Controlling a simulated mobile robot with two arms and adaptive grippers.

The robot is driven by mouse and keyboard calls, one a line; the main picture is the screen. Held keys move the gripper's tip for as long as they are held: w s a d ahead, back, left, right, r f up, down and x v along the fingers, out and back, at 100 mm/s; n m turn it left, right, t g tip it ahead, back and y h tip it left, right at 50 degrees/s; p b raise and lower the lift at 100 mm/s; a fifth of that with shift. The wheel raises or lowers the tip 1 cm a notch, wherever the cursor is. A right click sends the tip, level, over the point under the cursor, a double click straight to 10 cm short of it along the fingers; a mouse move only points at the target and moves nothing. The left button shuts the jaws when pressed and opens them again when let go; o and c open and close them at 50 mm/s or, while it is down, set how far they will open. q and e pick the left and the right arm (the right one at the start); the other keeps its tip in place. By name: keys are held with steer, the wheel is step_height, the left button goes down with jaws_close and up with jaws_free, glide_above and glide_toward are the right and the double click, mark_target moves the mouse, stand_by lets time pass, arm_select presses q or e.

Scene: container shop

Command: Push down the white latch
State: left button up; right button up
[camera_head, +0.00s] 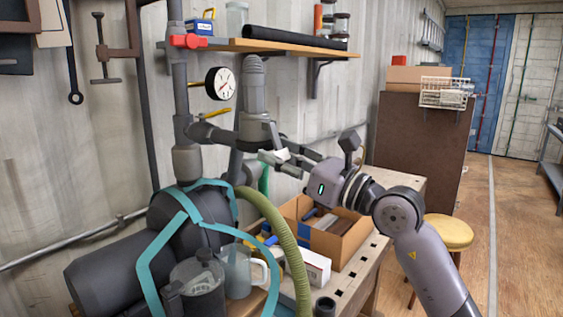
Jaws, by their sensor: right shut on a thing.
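The white latch (282,154) is a small pale piece beside the dark grey pipe fitting (255,128) in the middle of the view. My right gripper (278,160) reaches in from the right, its fingers pointing left at the latch. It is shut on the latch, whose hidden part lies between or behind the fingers. How far the latch is tilted cannot be told at this size. My left gripper is not in view.
A wooden shelf (270,46) with a black roll crosses the wall above. A pressure gauge (221,83) is left of the fitting. Below are a cardboard box (345,245), a green hose (285,235) and a clear jug (238,278). A stool (449,233) stands right; floor beyond is clear.

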steer(key=o, duration=1.2)
steer(key=shift+c, duration=0.2)
steer(key=v, duration=1.2)
